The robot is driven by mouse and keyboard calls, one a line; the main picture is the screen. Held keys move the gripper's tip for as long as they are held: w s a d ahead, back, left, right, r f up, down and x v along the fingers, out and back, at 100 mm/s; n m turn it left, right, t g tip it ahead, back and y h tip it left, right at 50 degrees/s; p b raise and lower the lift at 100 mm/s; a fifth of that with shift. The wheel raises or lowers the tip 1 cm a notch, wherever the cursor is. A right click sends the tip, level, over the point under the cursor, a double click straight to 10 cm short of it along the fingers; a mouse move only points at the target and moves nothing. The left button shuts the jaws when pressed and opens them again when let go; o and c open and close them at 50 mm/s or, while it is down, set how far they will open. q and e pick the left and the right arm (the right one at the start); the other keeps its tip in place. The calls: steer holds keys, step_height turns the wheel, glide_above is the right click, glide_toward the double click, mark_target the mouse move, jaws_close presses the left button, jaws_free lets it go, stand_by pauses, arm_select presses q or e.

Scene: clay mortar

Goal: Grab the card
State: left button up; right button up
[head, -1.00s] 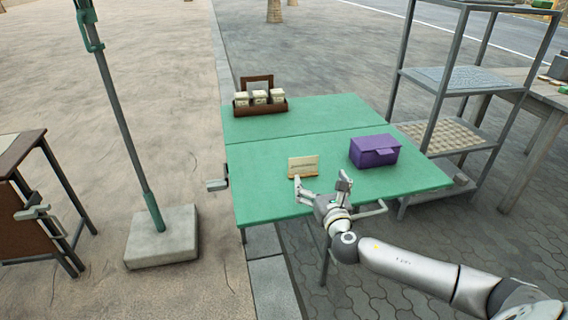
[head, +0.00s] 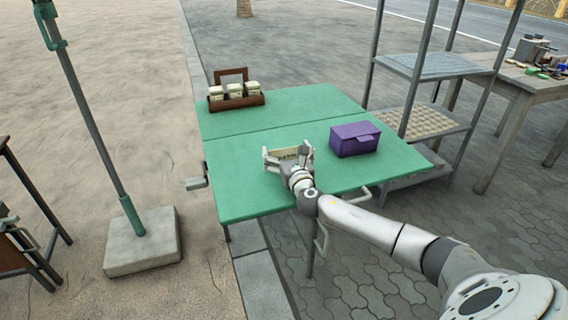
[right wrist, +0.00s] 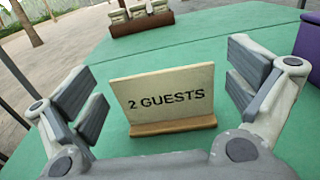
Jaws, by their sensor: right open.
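The card (right wrist: 165,95) is a cream sign reading "2 GUESTS", upright in a wooden base on the green table (head: 235,190). In the head view the card (head: 285,154) is partly hidden by my right gripper. My right gripper (head: 287,156) is open at the table's front part, close to the card. In the right wrist view its fingers (right wrist: 165,90) stand on the left and right of the card, with a gap on each side. My left gripper is not in view.
A purple box (head: 355,139) stands right of the card. A wooden caddy (head: 236,103) with several small containers sits at the back left. A metal shelf (head: 440,65) stands right of the table, and a post on a concrete base (head: 143,240) stands left.

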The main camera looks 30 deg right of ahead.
steer(key=shift+w+d, duration=0.2)
steer(key=shift+w, duration=0.5)
steer(key=c, duration=0.7)
steer(key=shift+c, duration=0.2)
steer(key=shift+r, duration=0.15)
